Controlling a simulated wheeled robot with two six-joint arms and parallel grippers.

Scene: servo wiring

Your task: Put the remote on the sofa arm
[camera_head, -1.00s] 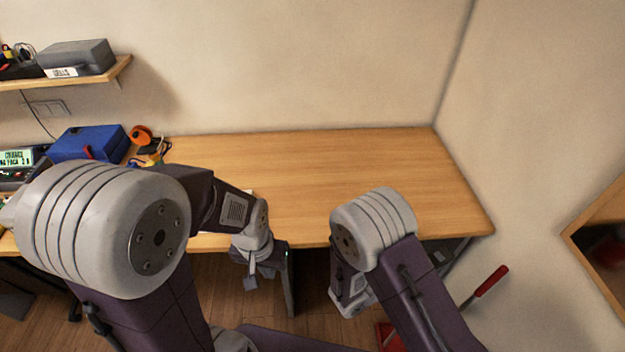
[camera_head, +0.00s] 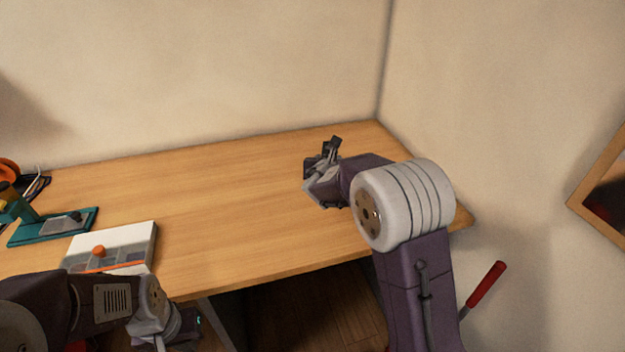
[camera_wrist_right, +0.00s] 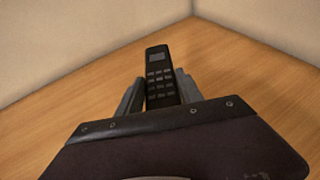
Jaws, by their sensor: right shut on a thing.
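A dark remote (camera_wrist_right: 158,62) with several grey keys stands out between the fingers of my right gripper (camera_wrist_right: 160,92) in the right wrist view. The gripper is shut on it. In the head view my right gripper (camera_head: 320,163) is over the right back part of the desk, with the dark remote (camera_head: 334,145) at its tip. I cannot tell whether the remote touches the desk. My left gripper (camera_head: 165,340) is at the bottom left, by the desk's front edge and partly cut off by the frame; its fingers do not show clearly. No sofa arm is in view.
The wooden desk (camera_head: 230,190) is bare in the middle. A compartment box (camera_head: 143,238) lies at its front left, with a teal tray (camera_head: 25,236) and cables further left. Walls close the back and right. A red-handled tool (camera_head: 487,284) stands at the lower right.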

